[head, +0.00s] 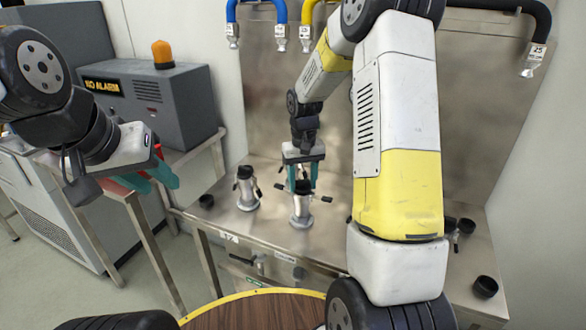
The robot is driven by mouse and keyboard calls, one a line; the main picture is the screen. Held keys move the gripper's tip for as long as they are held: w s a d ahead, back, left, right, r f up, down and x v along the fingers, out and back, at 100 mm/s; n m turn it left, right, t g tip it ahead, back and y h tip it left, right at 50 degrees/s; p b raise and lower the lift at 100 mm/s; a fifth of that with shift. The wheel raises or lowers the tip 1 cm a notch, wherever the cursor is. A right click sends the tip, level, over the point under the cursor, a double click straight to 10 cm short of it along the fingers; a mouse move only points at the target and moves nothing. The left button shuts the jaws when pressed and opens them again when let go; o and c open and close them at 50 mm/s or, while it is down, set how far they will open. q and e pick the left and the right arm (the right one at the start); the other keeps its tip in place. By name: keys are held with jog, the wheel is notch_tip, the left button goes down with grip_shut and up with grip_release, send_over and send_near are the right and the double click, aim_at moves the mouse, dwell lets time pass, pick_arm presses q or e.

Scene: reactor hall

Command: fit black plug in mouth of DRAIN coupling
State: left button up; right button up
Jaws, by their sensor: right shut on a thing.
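My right gripper (302,178) points straight down over the middle metal coupling (301,211) on the steel bench. Its teal fingers are shut on a small black plug (302,187), at the coupling's mouth. I cannot tell whether the plug is seated in it or just above. A second upright metal coupling (246,196) stands to the left with a black top. I cannot read which coupling is marked DRAIN. My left gripper (160,183) hangs at the left, its teal fingers apart and empty, away from the couplings.
Loose black caps lie on the bench, one at the left (206,201) and one at the right front (485,287). My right arm hides part of the bench. A grey alarm box (185,105) stands at the left. Blue, yellow and black hoses hang above the back.

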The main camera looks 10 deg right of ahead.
jog(key=shift+s+f, duration=0.1)
jog(key=shift+f, duration=0.2)
dwell(0.4)
jog(key=o, duration=1.4)
jog(key=shift+d+f, duration=0.1)
jog(key=shift+d, duration=0.1)
jog(key=shift+r, duration=0.5)
jog(key=r, duration=0.7)
jog(key=shift+a+r, duration=0.3)
jog(key=s+r+t+y, duration=0.1)
jog(key=s+r+t, duration=0.3)
jog(key=s+r, duration=0.85)
jog(key=s+a+r+t+y, duration=0.1)
jog(key=s+a+t, duration=0.1)
jog(key=s, duration=0.9)
jog(key=shift+s, duration=0.3)
